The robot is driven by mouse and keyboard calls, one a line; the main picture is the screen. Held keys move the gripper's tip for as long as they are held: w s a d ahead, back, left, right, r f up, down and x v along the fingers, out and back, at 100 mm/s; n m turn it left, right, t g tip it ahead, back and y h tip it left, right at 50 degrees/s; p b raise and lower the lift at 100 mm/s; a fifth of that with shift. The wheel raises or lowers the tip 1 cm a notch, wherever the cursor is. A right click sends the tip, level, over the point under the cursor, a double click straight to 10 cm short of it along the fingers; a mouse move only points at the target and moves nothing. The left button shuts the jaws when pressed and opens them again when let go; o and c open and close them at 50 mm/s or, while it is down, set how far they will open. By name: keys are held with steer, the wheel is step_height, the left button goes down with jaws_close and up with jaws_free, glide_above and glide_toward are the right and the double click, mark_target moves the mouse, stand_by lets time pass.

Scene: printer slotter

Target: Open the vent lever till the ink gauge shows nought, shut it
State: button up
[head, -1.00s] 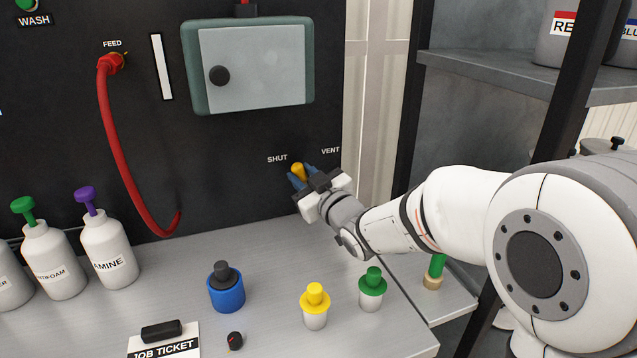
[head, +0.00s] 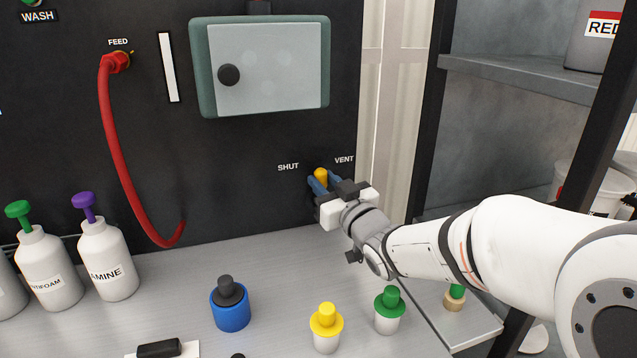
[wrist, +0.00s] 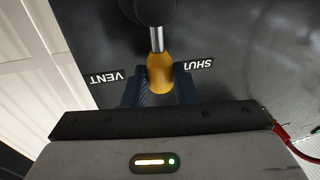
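The vent lever (wrist: 159,75) has a yellow grip on a metal rod. In the head view its yellow end (head: 321,176) stands between the SHUT and VENT labels, slightly nearer VENT. My gripper (head: 325,183) has its blue fingers on either side of this grip. In the wrist view the gripper (wrist: 160,90) appears closed on it, a finger against each side. A white vertical strip (head: 169,67), perhaps the ink gauge, is on the dark panel at upper left. I see no coloured level or marks on it.
A red hose (head: 122,170) hangs from the FEED port. A grey-green box (head: 268,70) is above the lever. White bottles (head: 107,262), a blue container (head: 231,310), and yellow-capped (head: 326,335) and green-capped (head: 388,318) pots stand on the bench. A shelf (head: 535,75) is at right.

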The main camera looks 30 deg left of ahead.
steer(key=o, duration=0.4)
steer(key=shift+o, duration=0.2)
step_height(320, 180, up, 10)
steer(key=shift+p, duration=1.05)
steer(key=shift+c, duration=0.2)
